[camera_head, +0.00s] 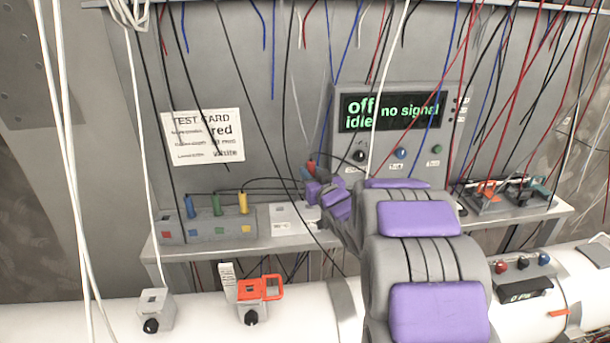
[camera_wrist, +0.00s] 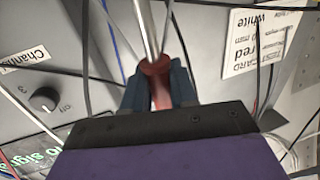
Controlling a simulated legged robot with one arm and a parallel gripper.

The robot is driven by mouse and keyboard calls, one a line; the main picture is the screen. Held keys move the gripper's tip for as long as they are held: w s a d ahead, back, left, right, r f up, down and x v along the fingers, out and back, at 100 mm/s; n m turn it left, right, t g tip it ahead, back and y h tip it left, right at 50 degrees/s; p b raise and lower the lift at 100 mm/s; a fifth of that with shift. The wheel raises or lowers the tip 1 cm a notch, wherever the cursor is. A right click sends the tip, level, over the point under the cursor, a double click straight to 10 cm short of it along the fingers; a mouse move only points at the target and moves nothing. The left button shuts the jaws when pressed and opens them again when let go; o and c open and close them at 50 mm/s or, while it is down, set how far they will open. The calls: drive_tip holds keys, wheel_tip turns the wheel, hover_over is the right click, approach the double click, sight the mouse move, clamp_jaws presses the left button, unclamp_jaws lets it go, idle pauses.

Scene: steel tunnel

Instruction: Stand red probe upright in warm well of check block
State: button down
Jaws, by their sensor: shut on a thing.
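My gripper (camera_head: 316,184) is shut on the red probe (camera_head: 311,167) above the bench, in front of the back wall. In the wrist view, its dark fingers (camera_wrist: 160,88) close on the probe's red handle (camera_wrist: 158,70). The metal shaft runs toward the top edge of that view, and its tip is out of frame. A pale block (camera_head: 290,217) on the bench, just left of and below my gripper, may be the check block; its wells are too small to make out. In the head view my arm hides the bench right of it.
A grey rack (camera_head: 208,228) holds blue, green and yellow probes; its red-marked place is empty. A test card (camera_head: 203,138) hangs on the wall. Loose cables hang across the workspace. A tray (camera_head: 508,196) stands at right.

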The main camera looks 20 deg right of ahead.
drive_tip(key=shift+d+f, duration=0.1)
drive_tip(key=shift+d, duration=0.15)
drive_tip(key=a, duration=0.2)
drive_tip(key=shift+a+f, duration=0.4)
drive_tip(key=shift+s+d, duration=0.1)
drive_tip(key=shift+d, duration=0.7)
drive_tip(key=shift+d+r, duration=0.15)
drive_tip(key=shift+d, duration=0.2)
drive_tip(key=shift+a+r+p, duration=0.1)
drive_tip(key=shift+r+p, duration=0.05)
drive_tip(key=shift+p, duration=0.7)
